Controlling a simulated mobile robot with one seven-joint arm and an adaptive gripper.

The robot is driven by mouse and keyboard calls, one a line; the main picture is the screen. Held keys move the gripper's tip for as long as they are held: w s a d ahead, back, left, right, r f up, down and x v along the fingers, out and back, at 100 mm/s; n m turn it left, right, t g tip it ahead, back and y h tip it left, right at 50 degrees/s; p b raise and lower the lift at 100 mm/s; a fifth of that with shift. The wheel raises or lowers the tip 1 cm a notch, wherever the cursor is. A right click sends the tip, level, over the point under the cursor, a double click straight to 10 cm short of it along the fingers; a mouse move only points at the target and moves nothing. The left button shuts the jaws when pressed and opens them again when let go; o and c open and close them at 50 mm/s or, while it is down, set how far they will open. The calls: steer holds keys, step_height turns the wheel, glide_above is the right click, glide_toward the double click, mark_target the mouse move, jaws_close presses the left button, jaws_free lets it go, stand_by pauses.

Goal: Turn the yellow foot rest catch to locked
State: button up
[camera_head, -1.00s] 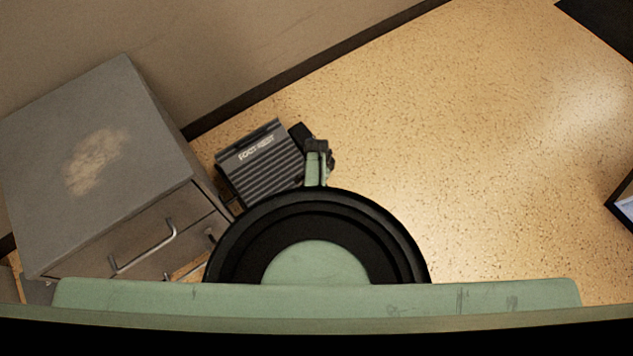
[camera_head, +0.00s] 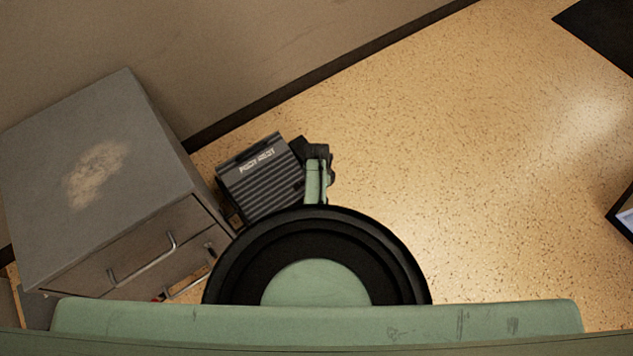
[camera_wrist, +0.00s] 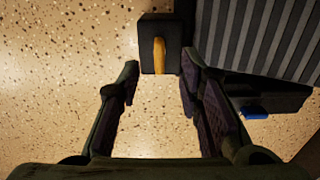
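The foot rest (camera_head: 262,180) is a dark ribbed block with white lettering, standing on the floor beside the grey cabinet. It also shows at the upper right of the wrist view (camera_wrist: 285,35). The yellow catch (camera_wrist: 159,54) sits on a dark square mount (camera_wrist: 148,30) at the foot rest's side. It points along the picture's vertical. My gripper (camera_wrist: 158,78) is open, with its two fingers apart. The catch lies just beyond the fingertips, between their lines, and no contact shows. In the head view my gripper (camera_head: 318,150) is beside the foot rest, and the catch is hidden.
A grey cabinet (camera_head: 90,180) with drawers stands left of the foot rest, against the wall (camera_head: 250,50). A small blue part (camera_wrist: 256,113) shows low on the foot rest's side. Speckled floor (camera_head: 450,150) to the right is clear. Dark objects sit at the far right edge.

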step_height(320, 180, up, 7)
stand_by(0.3)
stand_by(0.4)
